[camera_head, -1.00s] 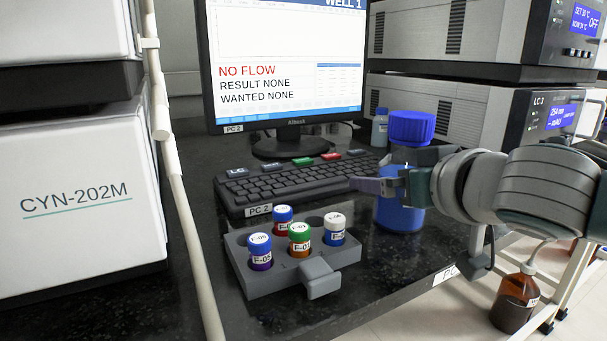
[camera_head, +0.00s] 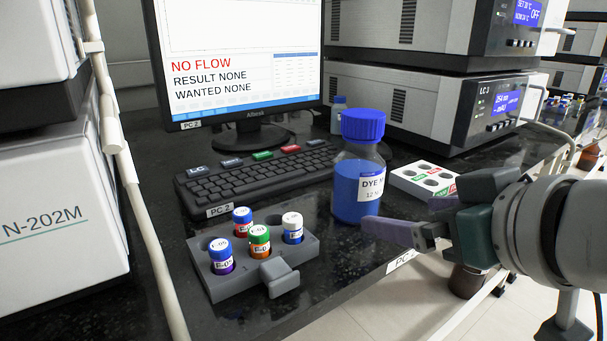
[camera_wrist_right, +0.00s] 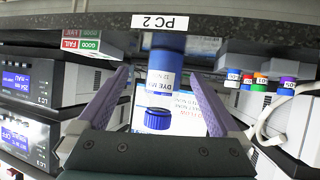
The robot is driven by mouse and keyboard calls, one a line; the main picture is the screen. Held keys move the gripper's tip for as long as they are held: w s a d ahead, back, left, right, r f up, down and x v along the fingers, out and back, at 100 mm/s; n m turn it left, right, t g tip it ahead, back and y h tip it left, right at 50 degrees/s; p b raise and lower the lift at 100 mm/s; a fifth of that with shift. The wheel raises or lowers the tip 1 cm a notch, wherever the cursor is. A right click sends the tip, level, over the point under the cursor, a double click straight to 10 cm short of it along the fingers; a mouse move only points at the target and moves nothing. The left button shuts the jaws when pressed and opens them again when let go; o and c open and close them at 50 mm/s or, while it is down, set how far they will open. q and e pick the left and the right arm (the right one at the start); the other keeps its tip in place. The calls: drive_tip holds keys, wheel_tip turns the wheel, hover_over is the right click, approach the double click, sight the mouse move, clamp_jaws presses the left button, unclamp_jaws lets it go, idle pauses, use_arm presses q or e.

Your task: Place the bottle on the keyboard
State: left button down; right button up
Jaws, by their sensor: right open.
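The bottle (camera_head: 358,182), with blue liquid, a blue cap and a white "DYE" label, stands upright on the dark counter, just right of the keyboard's front right end. The black keyboard (camera_head: 262,178) lies in front of the monitor; its top is clear apart from small coloured blocks along its back edge. My right gripper (camera_head: 400,214) is open and empty, low to the right of the bottle. In the right wrist view the bottle (camera_wrist_right: 160,88) appears upside down, beyond and between the two purple fingers. My left gripper is not in view.
A grey rack (camera_head: 238,284) with several capped vials stands in front of the keyboard. A white tray (camera_head: 408,180) with round holes lies behind the bottle on the right. A small bottle (camera_head: 338,118) stands by the monitor (camera_head: 240,65). The counter's front edge runs below my right gripper.

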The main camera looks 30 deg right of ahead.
drive_tip(key=s+a+f+n+g+y, duration=0.1)
drive_tip(key=s+a+f+n+g, duration=0.1)
drive_tip(key=s+a+f+g, duration=0.4)
drive_tip(key=s+a+f+n+g+y, duration=0.2)
drive_tip(key=s+a+f+g, duration=0.1)
drive_tip(key=s, duration=0.6)
wheel_tip(320, 180, up, 69)
drive_tip(key=p, duration=6.9)
drive_tip(key=shift+a+f, duration=0.1)
